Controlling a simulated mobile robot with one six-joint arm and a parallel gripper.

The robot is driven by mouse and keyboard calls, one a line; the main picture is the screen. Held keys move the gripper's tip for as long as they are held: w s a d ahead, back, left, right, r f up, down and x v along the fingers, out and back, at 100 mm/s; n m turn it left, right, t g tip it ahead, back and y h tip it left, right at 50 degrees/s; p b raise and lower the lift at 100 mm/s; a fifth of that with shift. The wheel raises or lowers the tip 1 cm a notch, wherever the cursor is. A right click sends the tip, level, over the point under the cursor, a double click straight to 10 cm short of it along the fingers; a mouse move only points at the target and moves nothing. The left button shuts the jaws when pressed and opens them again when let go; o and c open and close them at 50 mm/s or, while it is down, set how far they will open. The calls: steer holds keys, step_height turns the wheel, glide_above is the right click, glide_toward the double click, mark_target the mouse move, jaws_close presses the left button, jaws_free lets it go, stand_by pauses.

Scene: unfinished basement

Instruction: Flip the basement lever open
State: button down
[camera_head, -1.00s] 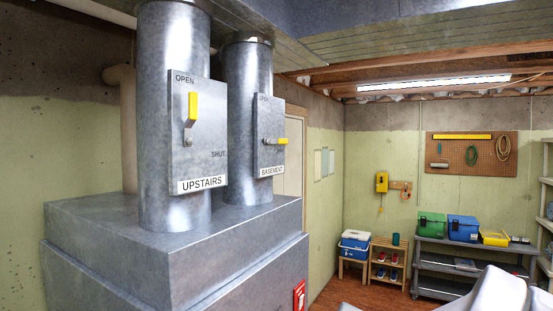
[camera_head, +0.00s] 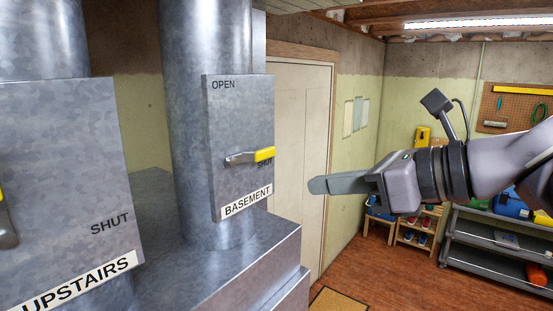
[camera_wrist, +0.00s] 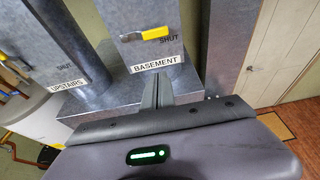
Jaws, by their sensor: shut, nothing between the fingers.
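The basement lever (camera_head: 250,156) has a yellow grip and sticks out sideways to the right, level with the SHUT marking, on a metal plate labelled BASEMENT (camera_head: 228,110). OPEN is printed at the plate's top. The lever also shows at the top of the wrist view (camera_wrist: 154,34). My gripper (camera_head: 318,185) is shut and empty. In the head view it is to the right of the lever and a little lower, apart from it. In the wrist view its fingertips (camera_wrist: 158,80) point toward the lower part of the BASEMENT plate, below the lever.
A second plate labelled UPSTAIRS (camera_head: 70,150) is at the left, its lever (camera_head: 5,225) cut off by the frame edge. A metal duct box (camera_head: 235,265) lies below the plates. A pale door (camera_head: 300,140) is behind. A shelf cart (camera_head: 495,240) stands at the right.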

mark_target(252, 156)
steer(key=p+x, duration=0.1)
steer(key=x, duration=0.9)
steer(key=shift+w+f+p, duration=0.1)
steer(key=shift+w+p, duration=0.15)
steer(key=shift+p, duration=0.1)
steer(key=r, duration=0.1)
steer(key=r+p, duration=0.1)
steer(key=shift+w+d+r+p, duration=0.1)
steer(key=shift+w+r+p, duration=0.2)
steer(key=shift+r, duration=0.1)
steer(key=shift+s+r, duration=0.3)
steer(key=shift+r, duration=0.3)
steer(key=shift+w, duration=0.1)
steer(key=shift+w+f, duration=0.1)
